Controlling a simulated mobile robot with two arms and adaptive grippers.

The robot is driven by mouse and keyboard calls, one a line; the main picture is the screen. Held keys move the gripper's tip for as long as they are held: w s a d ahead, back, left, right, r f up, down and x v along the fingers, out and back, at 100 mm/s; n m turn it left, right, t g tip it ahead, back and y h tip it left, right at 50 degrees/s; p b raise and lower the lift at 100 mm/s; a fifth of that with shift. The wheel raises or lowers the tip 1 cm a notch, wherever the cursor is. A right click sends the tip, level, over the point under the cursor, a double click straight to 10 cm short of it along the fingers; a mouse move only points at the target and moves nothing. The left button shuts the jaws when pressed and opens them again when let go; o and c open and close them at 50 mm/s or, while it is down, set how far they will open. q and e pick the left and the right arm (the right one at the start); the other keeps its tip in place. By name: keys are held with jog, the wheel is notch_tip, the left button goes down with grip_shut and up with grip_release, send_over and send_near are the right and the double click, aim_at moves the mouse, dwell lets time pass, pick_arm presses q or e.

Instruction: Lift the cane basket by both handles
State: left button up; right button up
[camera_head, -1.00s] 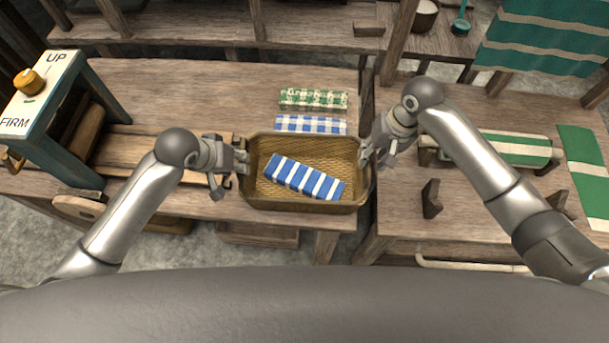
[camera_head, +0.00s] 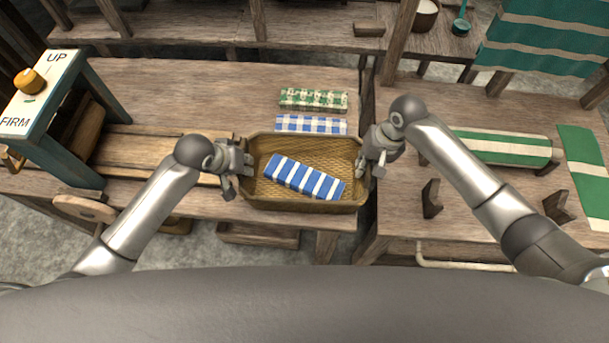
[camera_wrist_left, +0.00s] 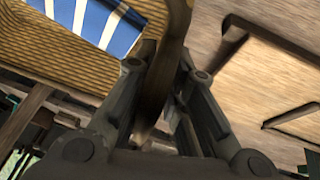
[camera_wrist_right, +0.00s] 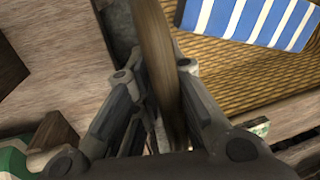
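The cane basket (camera_head: 305,203) sits at the front edge of the wooden bench, with a blue-and-white striped cloth bundle (camera_head: 304,178) lying slantwise inside. My left gripper (camera_head: 243,166) is at the basket's left end. In the left wrist view its fingers (camera_wrist_left: 160,75) are closed in on both sides of the handle (camera_wrist_left: 170,45). My right gripper (camera_head: 366,164) is at the right end. In the right wrist view its fingers (camera_wrist_right: 158,75) lie on both sides of the other handle (camera_wrist_right: 157,45), close against it. The basket looks level, and I see no clear lift.
A green patterned bundle (camera_head: 313,99) and a blue checked bundle (camera_head: 311,124) lie just behind the basket. A lettered stand (camera_head: 38,88) is at left. Green striped cloth (camera_head: 505,148) and dark wooden brackets (camera_head: 432,198) are on the right-hand table.

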pick_arm(q)
jog(key=shift+w+a+r, duration=0.15)
jog(key=shift+a+r, duration=0.05)
grip_shut()
pick_arm(e)
jog(key=shift+d+r, duration=0.1)
jog(key=shift+d, duration=0.1)
grip_shut()
